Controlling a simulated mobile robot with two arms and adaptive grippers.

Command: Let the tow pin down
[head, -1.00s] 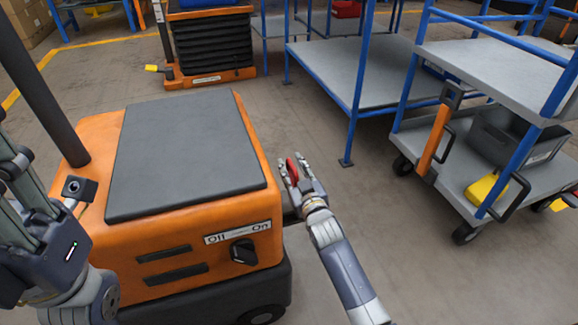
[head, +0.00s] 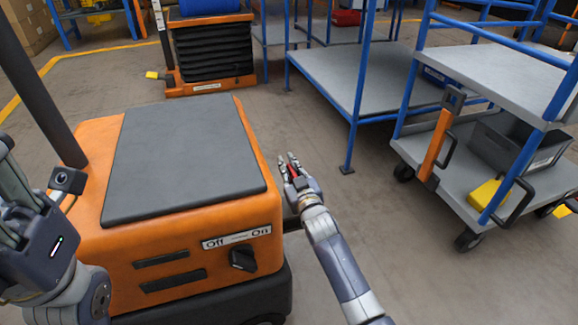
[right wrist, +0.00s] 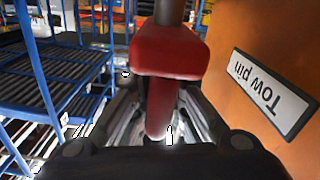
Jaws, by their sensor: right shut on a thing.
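The tow pin's red handle (right wrist: 165,85) fills the middle of the right wrist view, with a grey rod (right wrist: 175,12) joining it at the top edge. My right gripper (head: 291,168) is shut on this handle beside the right side of the orange tug (head: 95,235). In the head view only a little red (head: 295,174) shows between its fingers. A white "Tow pin" label (right wrist: 268,93) is on the orange body next to the handle. The pin's lower end and its seat are hidden. My left gripper (head: 12,190) is at the left edge, partly cut off, its fingers unclear.
The tug has a grey top and an Off/On switch (head: 243,257) on its near side. A blue-framed grey cart (head: 465,185) stands at right, carrying a grey bin (head: 510,140) and a yellow thing (head: 487,193). Clear floor (head: 400,260) lies between tug and cart.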

